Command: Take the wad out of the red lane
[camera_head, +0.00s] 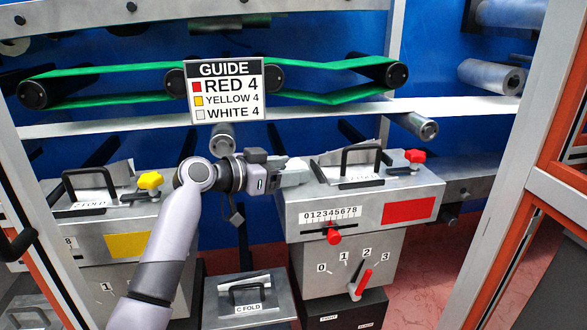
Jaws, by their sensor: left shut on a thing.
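The red lane is the grey metal box (365,198) with a red plate (408,209), a red knob (415,157) and a black handle on its lid. My left gripper (298,172) reaches in from the left to the box's upper left edge. It is shut on a small white lump, seemingly the wad (296,163), which shows at the fingertips. The fingers hide part of it, and I cannot tell whether it touches the box. My right gripper is not in view.
A guide sign (226,90) hangs above, reading RED 4, YELLOW 4, WHITE 4. A similar box with a yellow plate (128,244) stands at left, behind my arm. A box marked C FOLD (248,307) sits low in the middle.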

